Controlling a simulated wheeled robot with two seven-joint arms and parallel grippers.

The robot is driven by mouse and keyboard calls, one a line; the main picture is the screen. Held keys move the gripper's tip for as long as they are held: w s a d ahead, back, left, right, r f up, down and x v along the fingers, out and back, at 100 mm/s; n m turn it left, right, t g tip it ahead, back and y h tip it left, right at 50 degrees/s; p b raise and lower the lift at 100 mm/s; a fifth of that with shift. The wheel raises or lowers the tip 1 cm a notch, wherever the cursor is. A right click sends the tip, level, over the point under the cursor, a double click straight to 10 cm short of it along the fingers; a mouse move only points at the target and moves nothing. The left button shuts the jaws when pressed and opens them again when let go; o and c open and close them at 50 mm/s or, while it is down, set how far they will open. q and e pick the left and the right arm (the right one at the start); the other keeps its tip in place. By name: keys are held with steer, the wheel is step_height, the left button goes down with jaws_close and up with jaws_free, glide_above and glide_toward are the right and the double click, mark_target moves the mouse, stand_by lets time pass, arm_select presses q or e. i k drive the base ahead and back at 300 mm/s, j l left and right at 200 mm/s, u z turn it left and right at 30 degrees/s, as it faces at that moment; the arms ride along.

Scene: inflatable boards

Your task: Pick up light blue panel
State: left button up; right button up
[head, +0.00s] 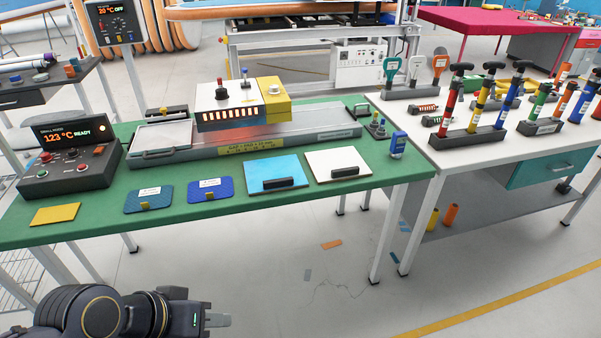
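The light blue panel (271,168) lies flat on the green-topped table (100,205), near its front edge. It is a flat square with a black bar handle (279,183) on its near side. A white panel (325,164) with a similar handle lies just right of it. My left gripper (218,320) is low at the bottom of the head view, in front of the table and well below and left of the light blue panel. It touches nothing that I can see. Its fingers appear edge-on, so their gap cannot be made out. My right gripper is out of view.
Two dark blue pads (211,189) and a yellow sheet (56,214) lie left of the panel. Behind it stands a long grey machine (330,128) with a white and yellow unit. A black control box (70,155) is at left. A white-topped table (450,155) with pumps stands right.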

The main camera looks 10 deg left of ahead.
mark_target(268, 175)
steer(key=u, duration=0.6)
steer(key=i+j+z, duration=0.2)
steer(key=i+j, duration=0.4)
steer(key=i+j+z, duration=0.2)
steer(key=i+j, duration=0.35)
steer(key=j, duration=0.15)
